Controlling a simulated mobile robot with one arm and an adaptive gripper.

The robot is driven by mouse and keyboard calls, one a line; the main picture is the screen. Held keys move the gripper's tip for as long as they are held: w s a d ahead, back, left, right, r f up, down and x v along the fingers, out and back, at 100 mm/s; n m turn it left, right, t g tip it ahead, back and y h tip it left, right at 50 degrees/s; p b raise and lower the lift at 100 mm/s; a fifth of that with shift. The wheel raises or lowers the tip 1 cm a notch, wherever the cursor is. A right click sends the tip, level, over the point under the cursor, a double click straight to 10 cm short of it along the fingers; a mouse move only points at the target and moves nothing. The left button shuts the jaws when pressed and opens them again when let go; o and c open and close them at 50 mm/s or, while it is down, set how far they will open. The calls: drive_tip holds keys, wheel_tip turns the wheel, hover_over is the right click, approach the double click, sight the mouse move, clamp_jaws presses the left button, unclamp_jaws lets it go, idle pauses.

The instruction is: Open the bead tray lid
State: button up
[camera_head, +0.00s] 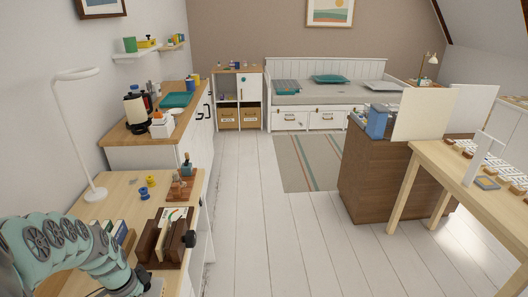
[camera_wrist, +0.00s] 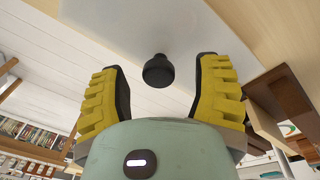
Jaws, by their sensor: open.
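In the wrist view, my gripper (camera_wrist: 158,66) is open, with one yellow, dark-lined finger on each side. A round black knob (camera_wrist: 158,72) shows in the gap between the fingers, and neither finger appears to touch it. The panel's wooden surround shows at the right. No beads can be made out. In the head view, my arm reaches to the bottom left, and the gripper's fingers cannot be made out there.
A brown cabinet (camera_head: 375,180) and a light table (camera_head: 470,185) stand at right. The floor between is clear.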

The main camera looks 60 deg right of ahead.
drive_tip(key=shift+s+d+f+t+y+p, duration=0.2)
drive_tip(key=shift+d+f+t+y+p, duration=0.1)
drive_tip(key=shift+t+y+p, duration=0.25)
drive_tip(key=shift+w+r+p, duration=0.15)
drive_tip(key=shift+r+p, duration=0.2)
drive_tip(key=shift+r, duration=0.4)
drive_tip(key=shift+a+r, duration=0.15)
drive_tip(key=shift+r, duration=1.55)
wheel_tip(320, 180, up, 12)
drive_tip(key=f+p, duration=0.1)
drive_tip(key=p, duration=0.4)
drive_tip(key=w+d+r+n+t+h+p, duration=0.1)
drive_tip(key=w+d+r+h+p, duration=0.15)
drive_tip(key=d, duration=0.25)
drive_tip(key=w+d+r+n+t+h+p, duration=0.1)
drive_tip(key=w+d+r+h, duration=0.15)
drive_tip(key=d, duration=0.35)
drive_tip(key=w+d+r+n+t+h+p, duration=0.2)
drive_tip(key=w+d+r+n+t+p, duration=0.2)
drive_tip(key=w+r, duration=0.4)
drive_tip(key=shift+w+d+n+t+h, duration=0.35)
drive_tip(key=shift+w+d+n+t, duration=0.1)
drive_tip(key=shift+w+n+t, duration=0.1)
